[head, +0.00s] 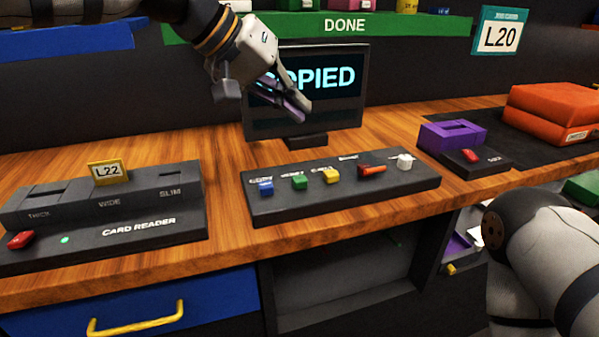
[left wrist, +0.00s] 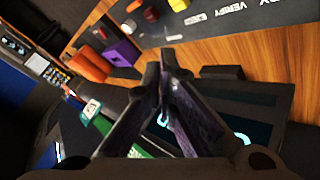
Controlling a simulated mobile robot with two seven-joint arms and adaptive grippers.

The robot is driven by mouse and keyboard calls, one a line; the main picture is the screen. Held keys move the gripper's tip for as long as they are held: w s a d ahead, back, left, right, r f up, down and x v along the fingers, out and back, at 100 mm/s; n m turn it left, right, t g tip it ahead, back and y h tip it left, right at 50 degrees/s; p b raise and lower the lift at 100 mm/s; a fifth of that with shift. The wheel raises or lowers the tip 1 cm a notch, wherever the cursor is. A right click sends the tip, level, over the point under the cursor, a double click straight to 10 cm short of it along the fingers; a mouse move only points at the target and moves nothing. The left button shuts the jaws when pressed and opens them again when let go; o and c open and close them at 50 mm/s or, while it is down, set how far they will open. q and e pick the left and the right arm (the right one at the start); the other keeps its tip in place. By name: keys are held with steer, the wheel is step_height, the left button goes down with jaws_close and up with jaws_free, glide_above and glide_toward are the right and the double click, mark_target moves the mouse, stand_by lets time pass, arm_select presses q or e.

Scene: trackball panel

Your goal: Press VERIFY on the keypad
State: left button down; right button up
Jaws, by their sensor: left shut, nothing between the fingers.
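The keypad (head: 340,192) is a dark panel on the wooden counter. The label above the green button is small but seems to read VERIFY; the word VERIFY is legible in the left wrist view. My left gripper (head: 303,108) is shut and empty, in front of the screen (head: 345,85) and above the keypad, apart from it. The screen reads COPIED, partly hidden by the gripper. My right gripper is out of view.
A card reader (head: 120,222) with a yellow L22 card (head: 109,172) stands at left. Shelves run above the screen. Bare wood lies between card reader and keypad.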

arm_select(q)
steer(key=b, duration=0.2)
glide_above(296, 176)
step_height(296, 176, down, 7)
steer(key=shift+f+p, duration=0.35)
steer(key=shift+f, duration=0.65)
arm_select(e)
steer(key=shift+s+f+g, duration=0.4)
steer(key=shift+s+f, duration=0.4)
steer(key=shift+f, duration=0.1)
arm_select(q)
steer(key=shift+f, duration=0.45)
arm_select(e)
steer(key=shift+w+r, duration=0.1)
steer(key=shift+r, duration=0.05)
